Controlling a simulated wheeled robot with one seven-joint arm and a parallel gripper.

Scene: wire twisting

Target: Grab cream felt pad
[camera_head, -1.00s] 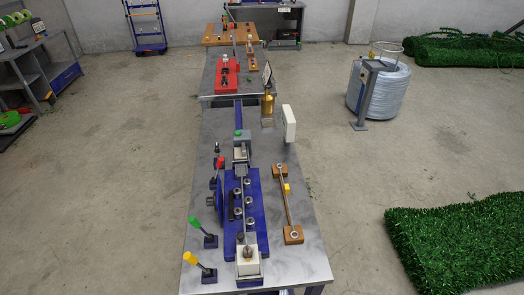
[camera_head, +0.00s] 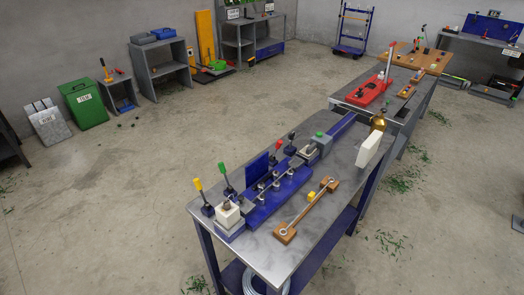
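A cream, pad-like slab (camera_head: 369,151) stands on its edge at the right side of the near metal bench (camera_head: 262,258). A cream block (camera_head: 229,214) sits at the near end of the blue wire-twisting machine (camera_head: 265,200). A smaller cream block (camera_head: 310,152) sits near the machine's far end. I cannot tell from their look alone which of these is felt. My gripper is not in view.
Yellow (camera_head: 202,190) and green-knobbed (camera_head: 224,174) levers stand at the machine's left. A brass bottle (camera_head: 378,121) stands behind the slab. Open floor (camera_head: 120,215) lies left.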

